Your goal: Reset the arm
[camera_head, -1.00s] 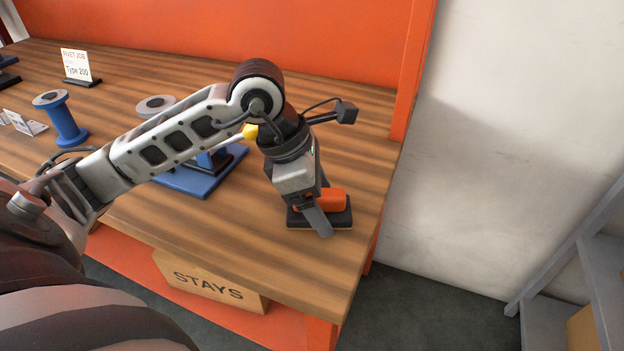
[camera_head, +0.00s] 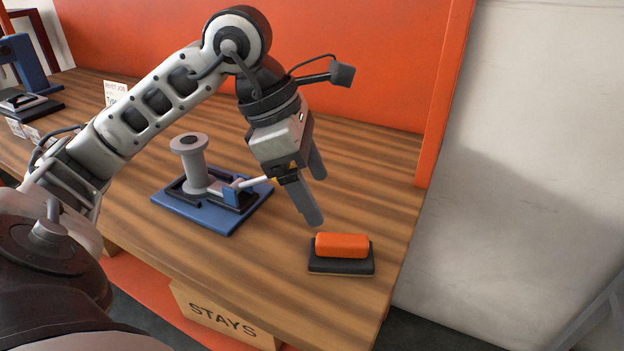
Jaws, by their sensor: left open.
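My left arm reaches in from the left over the wooden bench. My left gripper (camera_head: 312,197) is open and empty, its two grey fingers pointing down above the bench top. An orange block on a black base (camera_head: 342,247) sits on the bench, below and to the right of the fingertips and apart from them. My right gripper is not in view.
A blue fixture (camera_head: 197,210) with a grey spool (camera_head: 192,165) stands left of the gripper. A sign card (camera_head: 115,92) is partly hidden behind my arm. An orange post (camera_head: 445,95) borders the bench. A box marked STAYS (camera_head: 222,318) sits below.

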